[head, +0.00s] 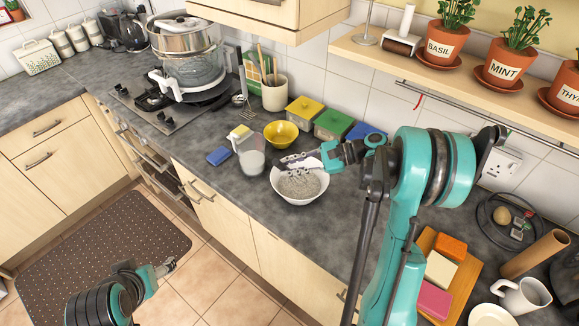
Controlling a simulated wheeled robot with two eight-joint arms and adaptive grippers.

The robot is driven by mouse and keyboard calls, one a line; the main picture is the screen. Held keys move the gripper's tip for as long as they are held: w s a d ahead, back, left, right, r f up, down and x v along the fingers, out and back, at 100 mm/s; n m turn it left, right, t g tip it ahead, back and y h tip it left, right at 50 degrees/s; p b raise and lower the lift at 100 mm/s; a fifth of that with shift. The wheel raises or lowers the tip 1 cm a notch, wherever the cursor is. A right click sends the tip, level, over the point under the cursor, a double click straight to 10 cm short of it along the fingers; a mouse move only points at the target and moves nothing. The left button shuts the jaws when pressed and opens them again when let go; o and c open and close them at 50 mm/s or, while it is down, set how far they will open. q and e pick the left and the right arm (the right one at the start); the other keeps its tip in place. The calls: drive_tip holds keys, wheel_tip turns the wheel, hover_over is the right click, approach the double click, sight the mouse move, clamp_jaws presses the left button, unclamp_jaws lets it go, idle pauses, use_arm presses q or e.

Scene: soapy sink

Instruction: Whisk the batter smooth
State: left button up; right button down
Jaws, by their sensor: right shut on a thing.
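A white bowl (277,193) stands on the grey counter near its front edge. Pale, speckled batter (300,183) lies in it, with its surface texture too small to judge. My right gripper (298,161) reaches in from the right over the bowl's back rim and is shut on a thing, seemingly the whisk. The whisk's outline is hard to make out among the fingers and batter. My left gripper (168,266) is low at the left, over the floor in front of the cabinets, far from the bowl. Its fingers are too small to read.
A clear jug (251,160) and a blue sponge (219,156) stand left of the bowl. A yellow bowl (281,134) and coloured boxes (333,125) stand behind it. A hob with stacked pots (187,62) is farther left. A wooden board (463,270) with coloured blocks lies right.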

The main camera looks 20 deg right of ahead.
drive_tip(key=shift+f+b, duration=1)
drive_tip(key=shift+f, duration=0.05)
drive_tip(key=shift+r, duration=0.2)
idle(0.6)
